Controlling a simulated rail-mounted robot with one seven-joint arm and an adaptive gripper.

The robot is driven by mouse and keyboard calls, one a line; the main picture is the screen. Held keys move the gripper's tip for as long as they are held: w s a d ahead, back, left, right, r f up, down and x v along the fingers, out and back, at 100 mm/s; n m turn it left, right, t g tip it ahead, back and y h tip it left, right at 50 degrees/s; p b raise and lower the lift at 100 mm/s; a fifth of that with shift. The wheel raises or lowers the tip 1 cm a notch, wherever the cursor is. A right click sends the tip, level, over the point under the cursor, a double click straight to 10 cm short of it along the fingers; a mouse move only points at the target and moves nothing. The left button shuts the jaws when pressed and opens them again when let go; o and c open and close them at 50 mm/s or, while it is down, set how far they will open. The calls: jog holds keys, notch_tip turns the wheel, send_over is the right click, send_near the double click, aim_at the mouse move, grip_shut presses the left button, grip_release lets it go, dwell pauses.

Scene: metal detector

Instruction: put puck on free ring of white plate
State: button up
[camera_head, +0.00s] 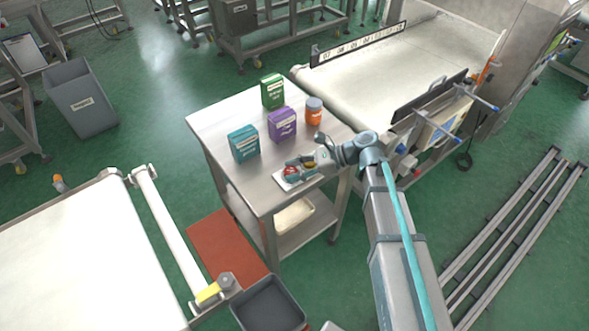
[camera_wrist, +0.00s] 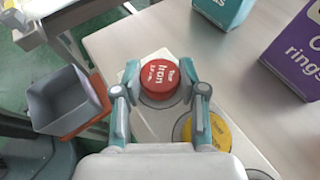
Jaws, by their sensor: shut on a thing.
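A red puck (camera_wrist: 160,78) with white lettering reading "Iron" sits between the fingers of my gripper (camera_wrist: 160,92) in the wrist view. My gripper is shut on it, over or on one ring of the white plate (camera_wrist: 150,125); I cannot tell whether the puck touches the plate. A yellow puck (camera_wrist: 207,130) lies on another ring of the plate. In the head view my gripper (camera_head: 291,170) is at the white plate (camera_head: 289,185) near the front edge of the steel table, with the red puck partly visible.
On the steel table (camera_head: 215,122) stand a teal box (camera_head: 243,144), a purple box (camera_head: 282,125), a green box (camera_head: 272,91) and an orange jar (camera_head: 313,112), all behind the plate. A grey bin (camera_wrist: 68,100) stands beyond the table's edge. The table's left part is clear.

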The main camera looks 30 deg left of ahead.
jog(key=shift+f, duration=0.1)
jog(key=o, duration=0.9)
jog(key=shift+o, duration=0.2)
jog(key=v, duration=1.2)
jog(key=shift+b, duration=0.45)
